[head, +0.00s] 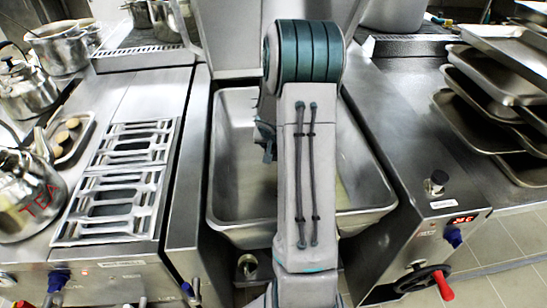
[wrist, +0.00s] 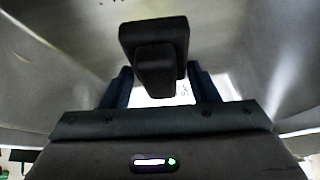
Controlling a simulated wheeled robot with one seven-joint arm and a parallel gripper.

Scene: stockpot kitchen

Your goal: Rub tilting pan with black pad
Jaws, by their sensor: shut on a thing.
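The tilting pan (head: 232,165) is a deep steel basin in the middle of the head view, with my arm reaching over and into it. Its bare metal walls also surround the wrist view (wrist: 60,50). In the wrist view my gripper (wrist: 158,72) is shut on the black pad (wrist: 153,38), a dark block with a smaller grip part between the two fingers. I cannot tell whether the pad touches the pan's surface. In the head view my arm hides the pad and most of the gripper.
Left of the pan is a stove with metal grates (head: 120,185), a kettle marked TEA (head: 25,200) and several pots. On the right are a control panel with a red-handled wheel (head: 424,278) and stacked steel trays (head: 490,90). The pan's left part is clear.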

